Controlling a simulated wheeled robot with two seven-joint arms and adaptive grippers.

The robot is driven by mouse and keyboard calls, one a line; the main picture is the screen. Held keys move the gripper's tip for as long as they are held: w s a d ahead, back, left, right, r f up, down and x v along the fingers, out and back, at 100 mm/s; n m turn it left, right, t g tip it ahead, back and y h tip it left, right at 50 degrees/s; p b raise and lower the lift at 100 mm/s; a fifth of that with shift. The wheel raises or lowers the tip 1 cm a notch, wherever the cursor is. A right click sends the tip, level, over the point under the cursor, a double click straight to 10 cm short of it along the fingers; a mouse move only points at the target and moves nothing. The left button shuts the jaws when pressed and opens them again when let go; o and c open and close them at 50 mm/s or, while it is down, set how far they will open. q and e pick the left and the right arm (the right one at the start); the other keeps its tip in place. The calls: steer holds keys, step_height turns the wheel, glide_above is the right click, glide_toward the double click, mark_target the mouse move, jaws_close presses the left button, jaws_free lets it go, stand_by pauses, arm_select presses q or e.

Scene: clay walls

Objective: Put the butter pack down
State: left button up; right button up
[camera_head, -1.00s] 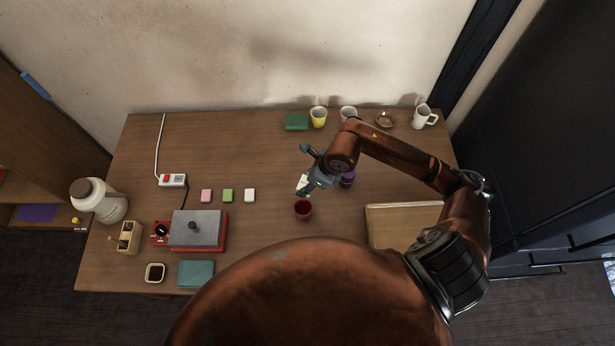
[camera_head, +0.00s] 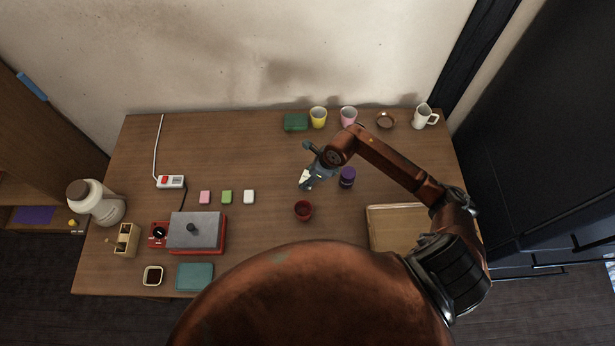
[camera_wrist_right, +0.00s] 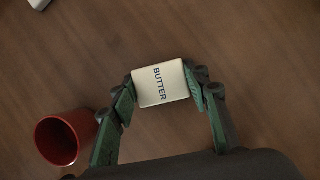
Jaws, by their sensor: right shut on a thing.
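The butter pack (camera_wrist_right: 161,84) is a small cream-white block with the word BUTTER on it. In the right wrist view it sits between the two fingertips of my right gripper (camera_wrist_right: 163,88), which is shut on it. In the head view the pack (camera_head: 304,176) shows as a pale patch at the tip of my right gripper (camera_head: 308,182), over the middle of the table (camera_head: 265,160). I cannot tell whether the pack touches the table. My left gripper is not in view.
A red cup (camera_head: 303,210) stands close by, also in the right wrist view (camera_wrist_right: 57,141). A purple jar (camera_head: 347,177) is just right of the gripper. A wooden tray (camera_head: 372,226) lies further right. Table to the left, before the white block (camera_head: 249,197), is clear.

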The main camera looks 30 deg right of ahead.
steer(key=o, duration=1.2)
steer(key=p+v, duration=0.1)
steer(key=v, duration=1.1)
